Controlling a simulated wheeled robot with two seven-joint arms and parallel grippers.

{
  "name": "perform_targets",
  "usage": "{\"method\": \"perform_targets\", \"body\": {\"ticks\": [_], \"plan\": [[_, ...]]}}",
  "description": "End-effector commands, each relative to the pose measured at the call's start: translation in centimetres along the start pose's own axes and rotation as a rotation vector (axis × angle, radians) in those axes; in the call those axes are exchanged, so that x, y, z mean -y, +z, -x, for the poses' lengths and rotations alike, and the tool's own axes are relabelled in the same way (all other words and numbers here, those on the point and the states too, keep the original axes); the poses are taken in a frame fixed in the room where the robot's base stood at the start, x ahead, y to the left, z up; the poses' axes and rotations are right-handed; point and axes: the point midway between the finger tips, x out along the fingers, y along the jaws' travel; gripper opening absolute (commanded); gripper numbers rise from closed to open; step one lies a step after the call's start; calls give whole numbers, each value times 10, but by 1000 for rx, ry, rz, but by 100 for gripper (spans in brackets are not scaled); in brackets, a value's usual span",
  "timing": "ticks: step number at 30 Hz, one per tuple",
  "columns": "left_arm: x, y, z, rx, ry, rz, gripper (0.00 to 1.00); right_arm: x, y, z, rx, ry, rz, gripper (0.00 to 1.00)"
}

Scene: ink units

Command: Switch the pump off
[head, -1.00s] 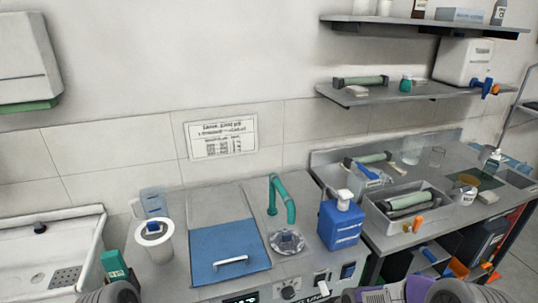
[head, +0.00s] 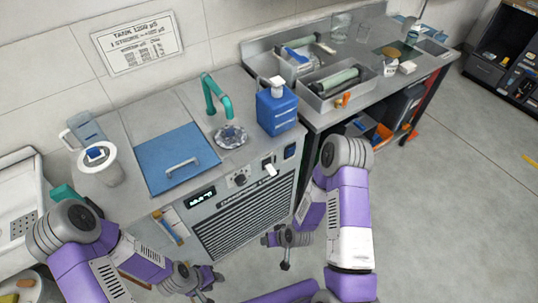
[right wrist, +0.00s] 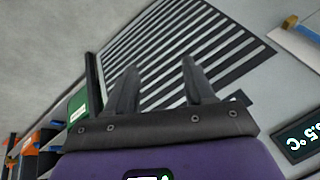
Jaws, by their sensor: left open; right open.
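The grey bath unit (head: 230,215) has a blue lid, a teal spout and a front panel. The panel carries a lit display (head: 202,196), a round dark knob (head: 240,180), a white lever (head: 271,169) and a small dark switch (head: 290,151); I cannot tell which one is the pump's. My right gripper (head: 284,250) is open and empty, low before the vent grille. Its two fingers (right wrist: 160,85) show spread against the grille in the right wrist view. My left gripper (head: 209,286) is open and empty, low at the bottom of the head view. Neither touches the panel.
A grey tray (head: 340,92) lies on the right bench. The floor at right is clear.

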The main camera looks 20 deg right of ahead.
Motion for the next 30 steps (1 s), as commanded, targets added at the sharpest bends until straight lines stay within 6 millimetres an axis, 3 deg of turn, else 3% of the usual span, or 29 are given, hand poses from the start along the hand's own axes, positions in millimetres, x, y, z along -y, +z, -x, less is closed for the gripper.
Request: {"method": "perform_targets", "body": {"ticks": [1, 3, 6, 10, 17, 30], "plan": [[-10, 1, 26, -1, 0, 0, 43, -4, -33, 18, -99, 8, 49, 53], [-17, 2, 45, -1, 0, -1, 43, -12, -73, 31, -242, 12, 134, 53], [-26, 3, 68, -1, 0, -1, 43, -21, -123, 54, -430, 16, 252, 53], [-34, 4, 90, 0, 0, -1, 43, -25, -167, 84, -620, 14, 379, 53], [-38, 4, 103, 0, 0, 0, 43, -26, -196, 108, -771, 2, 483, 53], [-36, 4, 98, 0, 0, 0, 43, -15, -235, 65, -777, 0, 490, 53]]}}
